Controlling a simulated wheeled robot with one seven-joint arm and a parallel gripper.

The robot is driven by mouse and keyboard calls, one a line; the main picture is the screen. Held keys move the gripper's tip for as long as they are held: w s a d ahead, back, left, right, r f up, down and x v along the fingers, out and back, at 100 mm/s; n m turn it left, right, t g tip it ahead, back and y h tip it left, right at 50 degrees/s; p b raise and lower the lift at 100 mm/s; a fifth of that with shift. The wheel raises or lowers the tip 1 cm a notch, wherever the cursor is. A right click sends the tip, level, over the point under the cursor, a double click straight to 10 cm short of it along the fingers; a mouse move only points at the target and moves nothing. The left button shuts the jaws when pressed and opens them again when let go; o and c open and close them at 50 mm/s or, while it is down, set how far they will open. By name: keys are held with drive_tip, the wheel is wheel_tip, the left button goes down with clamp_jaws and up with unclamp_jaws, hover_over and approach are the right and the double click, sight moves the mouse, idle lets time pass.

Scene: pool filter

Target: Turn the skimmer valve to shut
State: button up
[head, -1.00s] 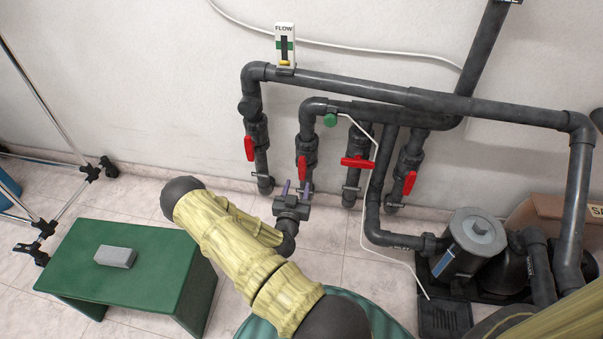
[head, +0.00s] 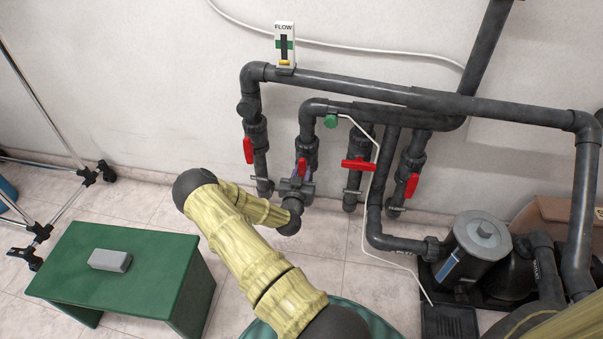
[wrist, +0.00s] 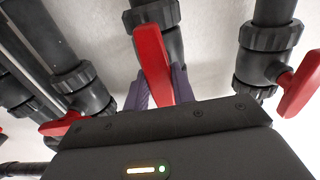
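Several valves with red handles sit on dark vertical pipes by the wall. I see no readable label naming the skimmer valve. My gripper (head: 302,175) is at the second valve from the left, whose red handle (head: 301,166) lies along its pipe. In the wrist view this handle (wrist: 153,62) runs between my two purple fingers (wrist: 162,88), one on each side. The fingers look apart, with no clear grip; their contact with the handle is partly hidden by the gripper body.
The neighbouring handles are the left one (head: 248,151) along its pipe, the third (head: 359,165) crosswise and the right one (head: 412,185). A flow gauge (head: 284,45) stands above. A pump (head: 478,245) is at right, a green stool (head: 120,270) with a grey block (head: 110,260) at left.

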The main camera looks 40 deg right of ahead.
drive_tip(key=c, duration=0.3)
drive_tip(key=shift+m+p, duration=0.4)
drive_tip(key=shift+m, duration=0.1)
drive_tip(key=m+p, duration=0.1)
drive_tip(key=m, duration=0.1)
drive_tip(key=shift+s+r+m+p, duration=0.1)
drive_tip(key=shift+m+p, duration=0.2)
drive_tip(key=shift+p, duration=0.1)
drive_tip(key=m+p, duration=0.2)
drive_tip(key=m, duration=0.2)
drive_tip(key=shift+m, duration=0.3)
drive_tip(key=m+p, duration=0.2)
drive_tip(key=m, duration=0.3)
drive_tip(key=shift+p, duration=0.3)
drive_tip(key=m, duration=0.1)
drive_tip(key=m+p, duration=0.1)
drive_tip(key=m, duration=0.2)
drive_tip(key=shift+f+m, duration=0.3)
drive_tip(key=o, duration=1)
drive_tip(key=shift+p, duration=0.3)
